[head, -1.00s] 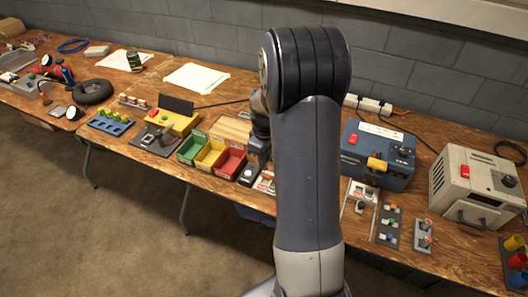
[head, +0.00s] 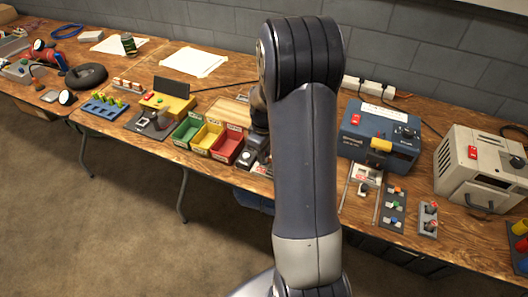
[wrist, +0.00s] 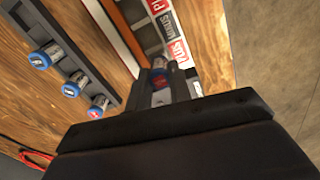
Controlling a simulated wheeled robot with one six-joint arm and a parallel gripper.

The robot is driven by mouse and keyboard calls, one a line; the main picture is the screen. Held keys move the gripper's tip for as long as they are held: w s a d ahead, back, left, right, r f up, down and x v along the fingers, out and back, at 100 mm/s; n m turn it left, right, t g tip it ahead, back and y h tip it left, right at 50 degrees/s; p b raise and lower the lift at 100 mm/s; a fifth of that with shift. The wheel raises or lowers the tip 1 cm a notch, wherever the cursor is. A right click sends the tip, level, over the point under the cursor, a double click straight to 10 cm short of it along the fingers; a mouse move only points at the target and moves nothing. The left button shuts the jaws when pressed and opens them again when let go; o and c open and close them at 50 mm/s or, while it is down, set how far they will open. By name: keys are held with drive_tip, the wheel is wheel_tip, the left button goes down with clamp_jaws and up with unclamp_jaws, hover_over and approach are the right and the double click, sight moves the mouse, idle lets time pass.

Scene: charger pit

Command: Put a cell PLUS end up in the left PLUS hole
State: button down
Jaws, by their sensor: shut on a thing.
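My gripper (wrist: 162,92) shows in the wrist view, its two dark fingers shut on a cell (wrist: 159,66). The cell has a bluish-grey body with some red near the fingers; which end is up is hard to tell. Just beyond it lies a strip with red PLUS (wrist: 179,48) and white MINUS (wrist: 168,25) labels. The holes themselves are not clearly seen. To the left, a dark rack (wrist: 58,66) holds 3 cells with blue ends, one of them a cell (wrist: 72,88) near its middle. In the head view my arm hides the gripper's fingers.
Green, yellow and red bins (head: 226,148) stand left of my arm in the head view. A blue machine (head: 378,138) and a beige box (head: 484,168) stand to the right. Small switch panels (head: 392,205) lie near the front edge.

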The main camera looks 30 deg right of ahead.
drive_tip(key=shift+f+b, duration=0.75)
drive_tip(key=shift+f, duration=0.25)
idle(1.0)
drive_tip(key=c, duration=1.2)
unclamp_jaws()
drive_tip(key=shift+r, duration=0.1)
drive_tip(key=shift+r+p, duration=2.6)
drive_tip(key=shift+r, duration=0.8)
